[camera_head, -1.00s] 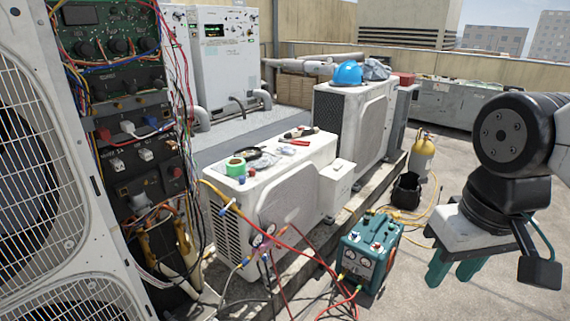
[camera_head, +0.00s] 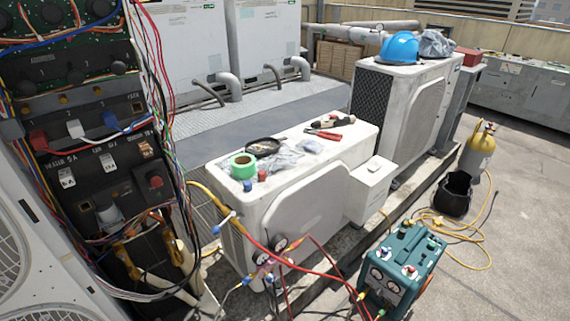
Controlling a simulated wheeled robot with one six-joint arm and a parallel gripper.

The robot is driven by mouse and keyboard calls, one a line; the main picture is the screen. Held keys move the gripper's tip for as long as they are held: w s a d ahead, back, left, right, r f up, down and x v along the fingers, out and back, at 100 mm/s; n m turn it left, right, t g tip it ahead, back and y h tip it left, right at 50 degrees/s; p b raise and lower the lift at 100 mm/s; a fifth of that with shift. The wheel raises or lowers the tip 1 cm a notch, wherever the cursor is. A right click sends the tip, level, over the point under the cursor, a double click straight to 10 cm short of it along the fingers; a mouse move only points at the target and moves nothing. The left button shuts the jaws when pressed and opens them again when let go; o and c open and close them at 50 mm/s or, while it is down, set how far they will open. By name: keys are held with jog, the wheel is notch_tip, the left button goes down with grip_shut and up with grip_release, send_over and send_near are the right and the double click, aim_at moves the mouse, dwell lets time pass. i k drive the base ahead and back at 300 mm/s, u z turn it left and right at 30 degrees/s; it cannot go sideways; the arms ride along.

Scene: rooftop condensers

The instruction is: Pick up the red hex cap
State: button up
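A small red cap (camera_head: 262,176) sits on the near left end of the top of the white condenser unit (camera_head: 318,200). It is just right of a green tape roll (camera_head: 243,166) and beside a small blue cap (camera_head: 247,185). The red cap is too small here for me to make out a hex shape. My gripper is not in view.
A black dish (camera_head: 263,146), clear plastic bags (camera_head: 282,161) and red-handled pliers (camera_head: 323,134) share the condenser top. An open electrical panel (camera_head: 95,150) with loose wires stands at left. Red and yellow hoses run in front to a teal machine (camera_head: 400,265).

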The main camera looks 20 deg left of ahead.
aim_at(262, 175)
jog(key=u, duration=0.15)
jog(key=i, duration=0.7)
jog(key=u, duration=0.9)
jog(key=i, duration=0.55)
jog(key=u, duration=0.45)
